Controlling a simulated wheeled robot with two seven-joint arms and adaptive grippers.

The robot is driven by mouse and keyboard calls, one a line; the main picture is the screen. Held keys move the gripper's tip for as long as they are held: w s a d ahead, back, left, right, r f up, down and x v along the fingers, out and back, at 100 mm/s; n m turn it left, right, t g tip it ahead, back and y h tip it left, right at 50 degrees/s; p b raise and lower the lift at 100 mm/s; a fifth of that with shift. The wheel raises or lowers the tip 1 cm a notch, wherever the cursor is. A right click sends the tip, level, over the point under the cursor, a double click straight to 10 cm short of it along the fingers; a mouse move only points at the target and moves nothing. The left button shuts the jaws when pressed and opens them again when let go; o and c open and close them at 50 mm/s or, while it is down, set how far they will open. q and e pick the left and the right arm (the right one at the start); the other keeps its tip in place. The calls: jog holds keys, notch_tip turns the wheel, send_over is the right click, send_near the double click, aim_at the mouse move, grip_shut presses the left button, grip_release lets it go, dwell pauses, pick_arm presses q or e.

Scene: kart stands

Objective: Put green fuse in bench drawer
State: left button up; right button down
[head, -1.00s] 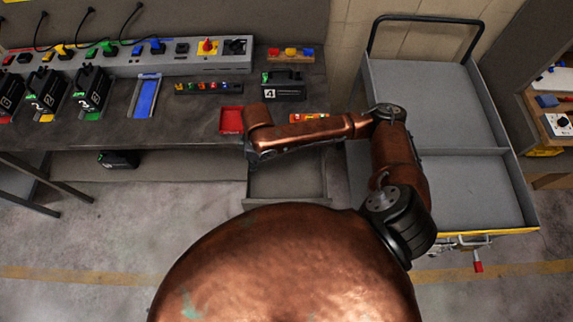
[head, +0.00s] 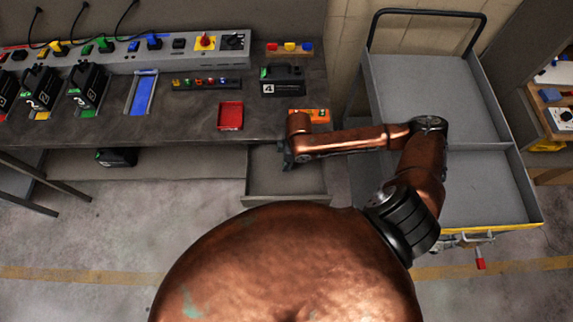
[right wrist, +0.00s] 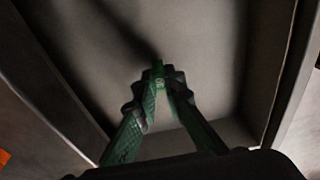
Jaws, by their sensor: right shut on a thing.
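The bench drawer (head: 262,190) stands pulled open below the bench's front edge, and its bare grey floor fills most of the right wrist view (right wrist: 215,45). My right gripper (head: 287,162) is over the drawer, pointing down. In the right wrist view its fingertips (right wrist: 158,82) are shut on the small green fuse (right wrist: 158,68), which shows between them above the drawer floor. How high it is above the floor I cannot tell exactly. In the head view the fuse is hidden by the gripper. My left gripper is out of view.
A red tray (head: 230,116) and an orange device (head: 322,116) lie on the bench near the drawer. A fuse strip (head: 206,84) with several coloured pieces and a black battery (head: 282,88) are behind. A grey cart (head: 480,190) stands at the right.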

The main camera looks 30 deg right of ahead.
aim_at(291, 170)
jog(key=shift+f, duration=0.45)
jog(key=shift+f, duration=0.15)
jog(key=c, duration=2)
grip_release()
jog(key=r, duration=0.4)
jog(key=d+r+p, duration=0.1)
jog(key=r, duration=0.3)
jog(key=r+p, duration=0.1)
jog(key=r, duration=0.3)
jog(key=shift+s+d+r, duration=0.1)
jog(key=shift+s+d, duration=0.1)
jog(key=shift+s, duration=0.15)
